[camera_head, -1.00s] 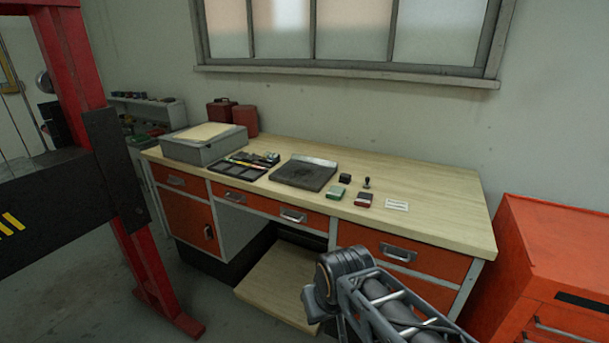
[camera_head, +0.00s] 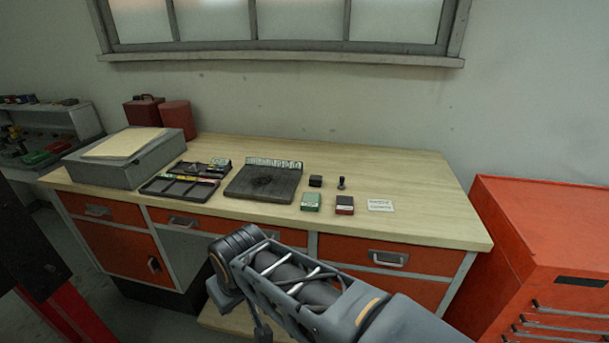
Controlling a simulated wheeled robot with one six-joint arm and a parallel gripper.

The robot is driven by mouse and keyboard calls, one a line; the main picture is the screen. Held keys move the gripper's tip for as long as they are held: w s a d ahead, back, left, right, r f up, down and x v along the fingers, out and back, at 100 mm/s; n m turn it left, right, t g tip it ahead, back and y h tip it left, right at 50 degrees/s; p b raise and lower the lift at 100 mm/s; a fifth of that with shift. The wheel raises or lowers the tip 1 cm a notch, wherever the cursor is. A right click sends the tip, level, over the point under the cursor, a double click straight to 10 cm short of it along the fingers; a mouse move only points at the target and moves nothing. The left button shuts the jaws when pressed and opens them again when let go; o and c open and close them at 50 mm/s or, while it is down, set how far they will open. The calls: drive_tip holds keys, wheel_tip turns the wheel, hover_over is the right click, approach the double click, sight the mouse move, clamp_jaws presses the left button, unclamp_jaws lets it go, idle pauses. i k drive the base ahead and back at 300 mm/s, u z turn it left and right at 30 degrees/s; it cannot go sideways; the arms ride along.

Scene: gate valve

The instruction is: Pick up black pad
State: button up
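A small black block-like pad (camera_head: 316,181) lies on the wooden workbench, behind a green pad (camera_head: 311,202) and left of a small dark stamp with an upright handle (camera_head: 341,183). A red and black pad (camera_head: 344,205) is to the right of the green one. A larger dark square plate (camera_head: 262,183) with a pale strip along its back edge lies left of the small black pad. My arm shows in front of the bench, apart from all of these. My gripper is not visible.
The workbench (camera_head: 420,200) is clear at its right end. A white label card (camera_head: 380,205) lies right of the pads. A divided dark tray (camera_head: 180,187) and a grey box (camera_head: 125,170) stand left. A red tool cabinet (camera_head: 540,220) is at the right. Red containers (camera_head: 178,118) stand behind.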

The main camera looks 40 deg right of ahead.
sight(315, 180)
drive_tip(key=z, duration=0.65)
drive_tip(key=i, duration=1.05)
drive_tip(key=z, duration=0.8)
